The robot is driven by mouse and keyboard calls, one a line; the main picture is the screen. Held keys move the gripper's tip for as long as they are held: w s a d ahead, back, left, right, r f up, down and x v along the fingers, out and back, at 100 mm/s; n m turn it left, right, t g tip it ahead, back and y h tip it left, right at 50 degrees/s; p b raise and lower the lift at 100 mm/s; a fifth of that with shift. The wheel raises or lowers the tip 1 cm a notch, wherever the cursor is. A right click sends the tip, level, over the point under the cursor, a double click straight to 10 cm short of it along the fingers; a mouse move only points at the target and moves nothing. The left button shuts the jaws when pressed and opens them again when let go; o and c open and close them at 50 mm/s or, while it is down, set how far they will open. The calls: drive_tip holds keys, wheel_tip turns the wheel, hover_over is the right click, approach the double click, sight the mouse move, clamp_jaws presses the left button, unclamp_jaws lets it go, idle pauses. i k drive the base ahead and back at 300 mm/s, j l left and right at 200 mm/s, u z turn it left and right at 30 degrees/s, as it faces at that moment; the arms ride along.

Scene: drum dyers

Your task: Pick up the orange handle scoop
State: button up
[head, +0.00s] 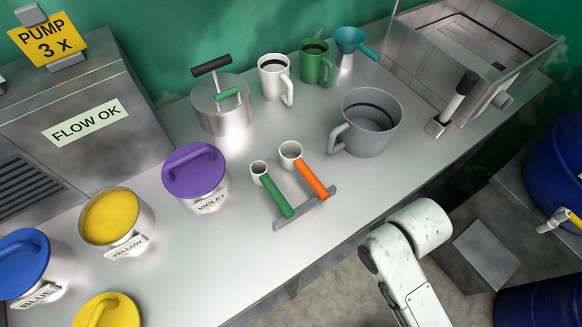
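The orange handle scoop (314,178) lies on the metal counter, its small white cup (291,151) at the back and its orange handle slanting down to the right. The handle's front end rests on a grey bar-shaped rest (292,215). A green handle scoop (276,196) lies just left of it on the same rest, apart from it. My white arm (405,245) shows at the lower right, in front of the counter's edge. My gripper is not in view.
A grey mug (372,127) stands close right of the orange scoop. A sink (475,50) is at the back right. Bare counter lies in front of the rest.

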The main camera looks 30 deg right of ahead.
sight(290, 152)
drive_tip(key=j+z, duration=0.1)
drive_tip(key=j, duration=0.3)
drive_tip(key=k+j+z, duration=0.15)
drive_tip(key=j, duration=0.25)
drive_tip(key=j+z, duration=0.1)
drive_tip(key=j, duration=0.25)
drive_tip(key=k+j+z, duration=0.1)
drive_tip(key=j, duration=0.3)
drive_tip(key=k+j+z, duration=0.1)
drive_tip(key=j, duration=0.25)
drive_tip(key=k, duration=0.1)
